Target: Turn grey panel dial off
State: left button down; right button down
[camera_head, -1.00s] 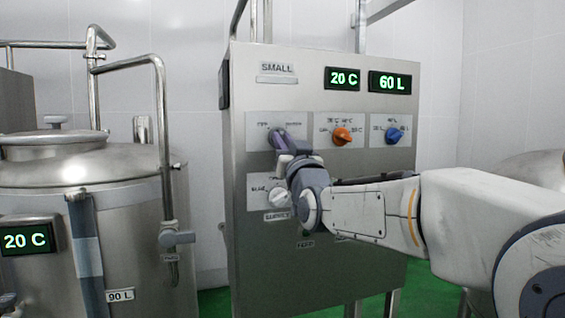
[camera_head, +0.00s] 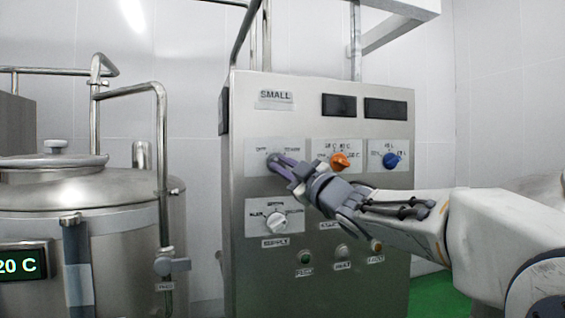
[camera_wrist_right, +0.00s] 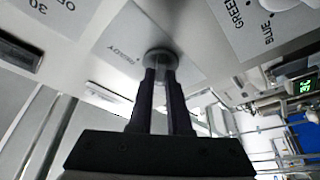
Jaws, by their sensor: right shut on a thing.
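The grey panel dial (camera_wrist_right: 160,57) is the upper left knob on the steel control panel (camera_head: 245,282). In the head view it is mostly hidden by the fingers of my right gripper (camera_head: 279,164). In the wrist view the two dark fingers (camera_wrist_right: 162,80) reach up to the round dial and are shut on it. The dial's pointer is covered, so I cannot read its setting directly. Both displays at the panel's top, left (camera_head: 339,105) and right (camera_head: 386,109), are dark. My left gripper is not in view.
An orange dial (camera_head: 340,161) and a blue dial (camera_head: 391,161) sit to the right on the panel. A pale supply dial (camera_head: 277,223) is below, with small buttons lower down. A steel tank (camera_head: 110,200) with pipes stands at the left.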

jog(key=shift+n+g, duration=0.3)
jog(key=shift+n, duration=0.2)
jog(key=c, duration=0.9)
grip_release()
jog(key=shift+o, duration=0.2)
jog(key=b+v, duration=0.3)
jog(key=v, duration=0.7)
jog(key=shift+s+f, duration=0.15)
jog(key=shift+f, duration=0.05)
jog(key=shift+d, duration=0.15)
